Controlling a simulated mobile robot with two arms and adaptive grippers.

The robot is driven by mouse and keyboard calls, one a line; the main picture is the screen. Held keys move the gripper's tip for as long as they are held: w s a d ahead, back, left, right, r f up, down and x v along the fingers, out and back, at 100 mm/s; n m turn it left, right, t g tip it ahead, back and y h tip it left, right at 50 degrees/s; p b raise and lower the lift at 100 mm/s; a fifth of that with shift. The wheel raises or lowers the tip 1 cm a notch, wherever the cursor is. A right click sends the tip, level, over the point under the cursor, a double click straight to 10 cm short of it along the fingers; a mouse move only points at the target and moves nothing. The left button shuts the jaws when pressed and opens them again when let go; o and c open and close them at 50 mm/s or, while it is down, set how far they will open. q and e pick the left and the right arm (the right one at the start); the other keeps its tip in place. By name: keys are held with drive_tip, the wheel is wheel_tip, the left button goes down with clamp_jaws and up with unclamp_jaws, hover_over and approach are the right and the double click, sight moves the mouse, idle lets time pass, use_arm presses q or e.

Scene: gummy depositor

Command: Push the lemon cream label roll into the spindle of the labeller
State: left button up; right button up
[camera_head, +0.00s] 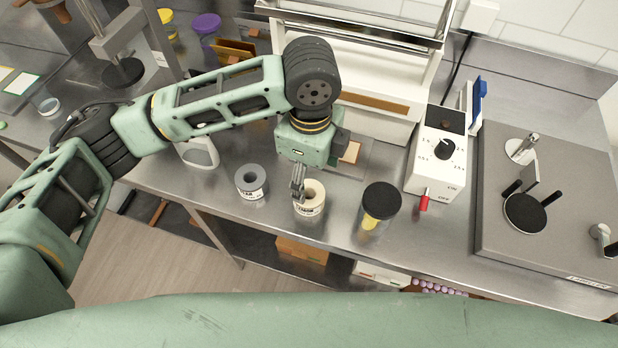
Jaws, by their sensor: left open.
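A cream label roll (312,206) stands upright on the steel bench, its hole facing up and dark print on its side. My left gripper (298,190) reaches down from above, open, with its fingers at the roll's upper left rim. I cannot tell whether a finger touches the roll or enters its hole. A grey machine (500,255) at the right, likely the labeller, has a black disc (525,213) with dark posts beside it and upright metal parts. I cannot tell which part is the spindle. My right gripper is not in view.
A grey roll (251,183) stands left of the cream roll. A black-lidded jar (378,205) stands to its right. A white control box (436,160) with a knob and red switch lies between the jar and the grey machine. The bench's front edge is close.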

sight(309, 195)
use_arm(q)
drive_tip(key=f+p, duration=0.1)
drive_tip(key=f, duration=0.2)
drive_tip(key=s+f+p, duration=0.1)
drive_tip(key=f, duration=0.2)
drive_tip(key=shift+s+a+f, duration=0.15)
drive_tip(key=shift+a, duration=0.05)
drive_tip(key=shift+f, duration=0.5)
drive_tip(key=shift+c, duration=0.7)
drive_tip(key=c, duration=1.1)
drive_tip(key=shift+r, duration=0.2)
wheel_tip(309, 195, up, 10)
drive_tip(key=shift+f+b, duration=0.1)
drive_tip(key=shift+b, duration=0.8)
